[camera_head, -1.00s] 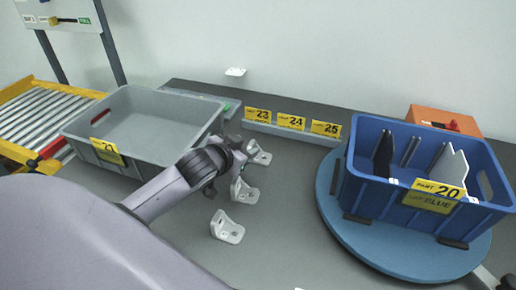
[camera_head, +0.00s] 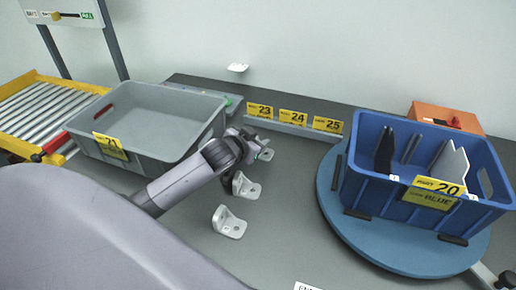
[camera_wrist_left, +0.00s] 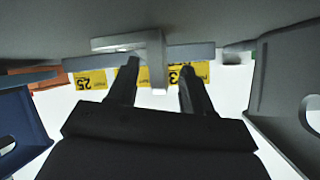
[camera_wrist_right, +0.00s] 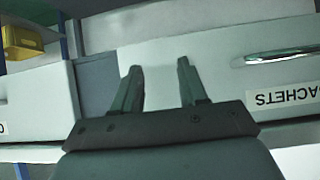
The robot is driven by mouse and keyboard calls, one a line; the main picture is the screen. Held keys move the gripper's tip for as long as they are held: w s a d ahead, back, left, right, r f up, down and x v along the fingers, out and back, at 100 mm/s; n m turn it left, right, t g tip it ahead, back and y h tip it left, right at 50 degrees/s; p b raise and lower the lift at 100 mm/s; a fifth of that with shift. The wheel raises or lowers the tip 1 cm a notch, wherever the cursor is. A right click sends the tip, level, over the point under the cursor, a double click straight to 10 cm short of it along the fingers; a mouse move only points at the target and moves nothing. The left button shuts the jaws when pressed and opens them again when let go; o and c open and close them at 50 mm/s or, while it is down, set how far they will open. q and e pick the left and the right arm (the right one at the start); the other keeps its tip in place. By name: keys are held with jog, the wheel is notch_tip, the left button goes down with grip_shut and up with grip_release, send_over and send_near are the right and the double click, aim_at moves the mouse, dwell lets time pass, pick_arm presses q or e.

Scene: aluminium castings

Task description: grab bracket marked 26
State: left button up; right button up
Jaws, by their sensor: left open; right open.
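Three light grey angle brackets lie in a row on the dark table: a near one (camera_head: 229,223), a middle one (camera_head: 246,188) and a far one (camera_head: 267,155). I cannot read a 26 on any of them. My left gripper (camera_head: 260,147) is at the far bracket and partly hides it. In the left wrist view, a grey bracket's upright plate (camera_wrist_left: 157,62) stands between the open fingers, with a gap visible on each side. My right gripper (camera_wrist_right: 160,72) is open and empty, away from the brackets, over a pale surface.
Yellow labels 23 (camera_head: 260,110), 24 (camera_head: 293,117) and 25 (camera_head: 327,124) stand along a rail behind the brackets. A grey crate (camera_head: 190,150) marked 21 is left. A blue crate (camera_head: 400,206) marked 20 sits on a round blue turntable (camera_head: 370,250) at right.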

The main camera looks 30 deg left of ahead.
pick_arm(q)
grip_shut()
jog(key=shift+s, duration=0.1)
